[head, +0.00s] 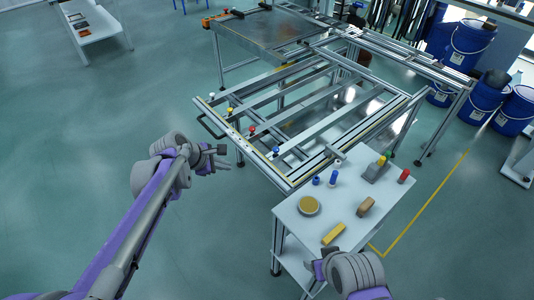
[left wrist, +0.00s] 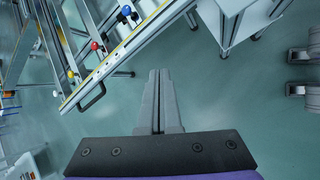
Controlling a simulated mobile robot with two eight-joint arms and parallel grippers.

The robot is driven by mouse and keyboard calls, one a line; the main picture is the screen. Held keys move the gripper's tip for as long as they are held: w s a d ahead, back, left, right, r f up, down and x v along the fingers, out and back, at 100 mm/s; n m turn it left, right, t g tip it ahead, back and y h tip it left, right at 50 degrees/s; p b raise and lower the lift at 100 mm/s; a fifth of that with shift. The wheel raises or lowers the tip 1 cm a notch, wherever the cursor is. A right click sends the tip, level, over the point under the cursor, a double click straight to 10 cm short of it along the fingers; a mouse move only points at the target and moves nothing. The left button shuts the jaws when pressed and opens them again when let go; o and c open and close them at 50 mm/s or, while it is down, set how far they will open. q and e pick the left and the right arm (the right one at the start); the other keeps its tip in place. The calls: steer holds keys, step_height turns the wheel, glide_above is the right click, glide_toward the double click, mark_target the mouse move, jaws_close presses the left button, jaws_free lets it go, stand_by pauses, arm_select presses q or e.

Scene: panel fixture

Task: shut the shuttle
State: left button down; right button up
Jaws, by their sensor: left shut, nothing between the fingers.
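The panel fixture (head: 300,115) is a metal frame with several rails. I take its front sliding bar with coloured knobs (head: 240,138) to be the shuttle. A dark handle (head: 209,128) sticks out at the bar's left end, and it also shows in the left wrist view (left wrist: 92,97). My left gripper (head: 222,160) is shut and empty, in front of the bar and apart from the handle. Its fingers (left wrist: 160,75) point toward the bar's side in the left wrist view. My right gripper (head: 316,265) is low at the small table's near edge; its fingers are unclear.
A small white table (head: 290,215) beside the fixture holds a yellow round tin (head: 309,206), a yellow block (head: 334,233), a brown block (head: 366,207) and several small coloured items. Blue drums (head: 468,45) stand at the far right.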

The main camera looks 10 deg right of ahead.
arm_select(q)
steer(key=w+d+f+n+h, duration=0.2)
steer(key=w+d+f+n, duration=0.4)
steer(key=w, duration=0.3)
steer(key=b, duration=0.2)
glide_toward(275, 154)
steer(key=f, duration=0.3)
steer(key=shift+a+f, duration=0.15)
steer(key=shift+a, duration=0.15)
steer(key=shift+w+d, duration=0.5)
steer(key=shift+d, duration=0.35)
steer(key=shift+w+d, duration=0.45)
steer(key=shift+d, duration=0.35)
steer(key=shift+d, duration=0.1)
